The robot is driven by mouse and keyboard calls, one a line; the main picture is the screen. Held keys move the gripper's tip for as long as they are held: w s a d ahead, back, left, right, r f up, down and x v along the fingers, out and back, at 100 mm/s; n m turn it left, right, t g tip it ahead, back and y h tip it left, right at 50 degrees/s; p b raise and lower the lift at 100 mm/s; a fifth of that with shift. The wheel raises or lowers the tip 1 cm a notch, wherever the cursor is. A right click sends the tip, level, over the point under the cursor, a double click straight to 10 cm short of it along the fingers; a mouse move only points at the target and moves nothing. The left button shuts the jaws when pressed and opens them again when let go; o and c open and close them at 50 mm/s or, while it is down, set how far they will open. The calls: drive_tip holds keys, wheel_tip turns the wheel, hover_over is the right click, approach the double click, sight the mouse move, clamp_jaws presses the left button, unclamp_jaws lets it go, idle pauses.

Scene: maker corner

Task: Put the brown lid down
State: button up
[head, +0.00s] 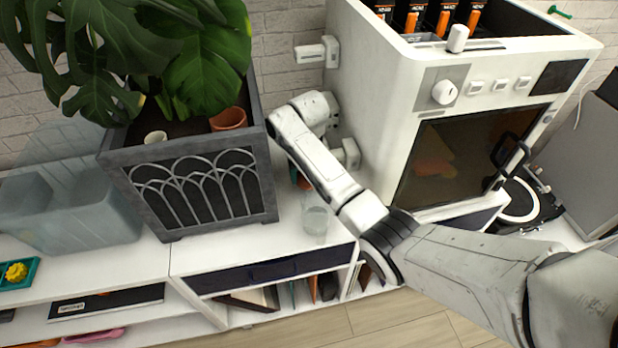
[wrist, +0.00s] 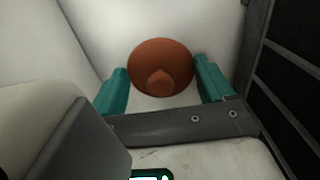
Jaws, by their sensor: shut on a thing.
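The brown lid (wrist: 161,62), a round disc with a small knob, shows in the wrist view between the two teal fingers of my gripper (wrist: 162,80). The fingers are shut on it from both sides. A pale surface lies behind the lid; I cannot tell whether the lid touches it. In the head view my arm reaches down into the gap between the planter and the white machine, and my arm mostly hides the gripper and lid there.
A grey planter (head: 205,190) with a leafy plant stands left of my arm, the white machine (head: 385,100) right of it. A clear cup (head: 315,220) stands on the white cabinet top (head: 285,232) near its front edge. A translucent bin (head: 75,215) is farther left.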

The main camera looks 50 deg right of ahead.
drive_tip(key=shift+f, duration=1.3)
drive_tip(key=shift+f, duration=0.35)
drive_tip(key=o, duration=1)
wheel_tip(320, 180, up, 13)
drive_tip(key=shift+f+p, duration=0.1)
drive_tip(key=shift+p, duration=0.55)
